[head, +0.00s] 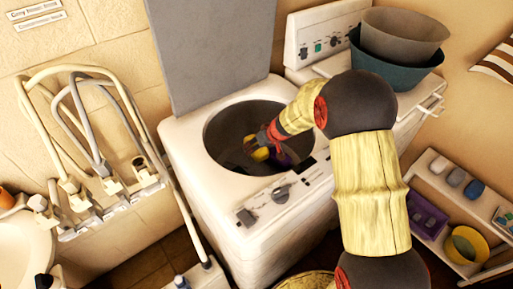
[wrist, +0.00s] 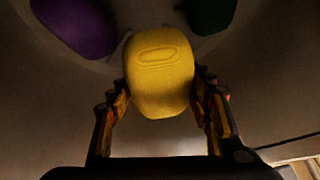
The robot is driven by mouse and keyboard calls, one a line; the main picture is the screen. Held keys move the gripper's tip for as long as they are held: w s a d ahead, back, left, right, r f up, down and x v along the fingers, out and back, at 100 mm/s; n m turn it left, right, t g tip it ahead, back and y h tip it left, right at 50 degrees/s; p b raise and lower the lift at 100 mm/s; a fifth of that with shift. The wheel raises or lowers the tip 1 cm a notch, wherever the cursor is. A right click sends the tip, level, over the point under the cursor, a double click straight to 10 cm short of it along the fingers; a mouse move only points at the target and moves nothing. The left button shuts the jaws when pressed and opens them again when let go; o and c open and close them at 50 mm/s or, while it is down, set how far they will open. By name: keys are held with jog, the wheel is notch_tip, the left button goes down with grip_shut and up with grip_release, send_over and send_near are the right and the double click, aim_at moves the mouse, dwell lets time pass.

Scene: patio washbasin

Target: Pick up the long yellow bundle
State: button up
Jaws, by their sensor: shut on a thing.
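The yellow bundle (wrist: 160,75) shows in the wrist view between the two fingers of my gripper (wrist: 162,100). It looks like a rounded yellow block with an oval mark, and its far length is hidden. My gripper is shut on it, a finger against each side. In the head view my arm reaches into the open drum of the white washing machine (head: 232,220). There the yellow bundle (head: 261,154) is a small patch by my gripper (head: 262,147), largely hidden by the arm. I cannot tell whether it touches the drum.
A purple bundle (wrist: 75,25) and a dark green one (wrist: 210,12) lie in the drum beyond the yellow one. The raised grey lid (head: 215,50) stands behind the drum opening. Stacked basins (head: 400,45) sit on the machine to the right. Hoses and taps (head: 95,150) are at left.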

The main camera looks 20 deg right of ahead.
notch_tip(320, 180, up, 17)
jog(key=p, duration=1.6)
jog(key=shift+r+p, duration=0.15)
jog(key=shift+p, duration=0.25)
